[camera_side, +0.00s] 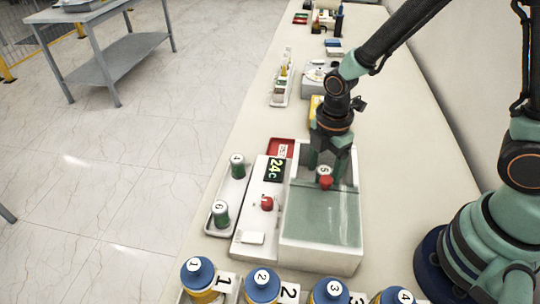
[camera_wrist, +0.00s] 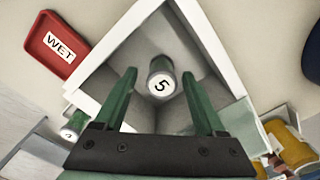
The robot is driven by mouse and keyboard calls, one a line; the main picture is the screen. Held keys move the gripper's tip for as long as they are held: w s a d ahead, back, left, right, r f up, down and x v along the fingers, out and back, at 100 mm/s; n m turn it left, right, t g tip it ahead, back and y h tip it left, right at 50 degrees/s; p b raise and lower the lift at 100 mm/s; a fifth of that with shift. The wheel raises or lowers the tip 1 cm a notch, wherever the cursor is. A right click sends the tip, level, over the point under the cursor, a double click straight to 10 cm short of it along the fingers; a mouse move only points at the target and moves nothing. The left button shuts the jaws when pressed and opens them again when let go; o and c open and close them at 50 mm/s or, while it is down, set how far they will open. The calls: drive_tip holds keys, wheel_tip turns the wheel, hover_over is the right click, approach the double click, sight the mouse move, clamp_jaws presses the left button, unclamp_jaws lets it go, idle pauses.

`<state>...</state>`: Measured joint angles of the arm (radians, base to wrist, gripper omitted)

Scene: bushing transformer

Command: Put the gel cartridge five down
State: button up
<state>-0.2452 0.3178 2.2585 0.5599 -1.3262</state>
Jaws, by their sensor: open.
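The gel cartridge five (camera_side: 324,171) has a white top marked 5 and a green body. It is inside the white-walled bath (camera_side: 322,258), near the far end. In the wrist view the cartridge (camera_wrist: 161,84) appears upright in a corner of the bath, and its lower part is hard to see. My gripper (camera_side: 330,166) points down into the bath. Its green fingers are open, one on either side of the cartridge in the wrist view (camera_wrist: 159,74), with gaps showing on both sides.
Left of the bath are a unit reading 24c (camera_side: 274,169) and a tray (camera_side: 239,184) with cartridges 4 (camera_side: 237,166) and 6 (camera_side: 220,213). A red WET tray (camera_wrist: 57,45) lies beyond. Several blue-capped numbered jars (camera_side: 262,282) line the near edge.

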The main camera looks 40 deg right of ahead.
sight(325, 169)
wheel_tip(325, 169, up, 12)
drive_tip(key=s+d+r+m+t, duration=0.3)
drive_tip(key=d+r+m+t, duration=0.2)
drive_tip(key=m, duration=1.3)
wheel_tip(325, 169, up, 4)
drive_tip(key=d, duration=0.3)
drive_tip(key=shift+f+t, duration=0.25)
drive_tip(key=shift+t, duration=0.05)
drive_tip(key=shift+s, duration=0.1)
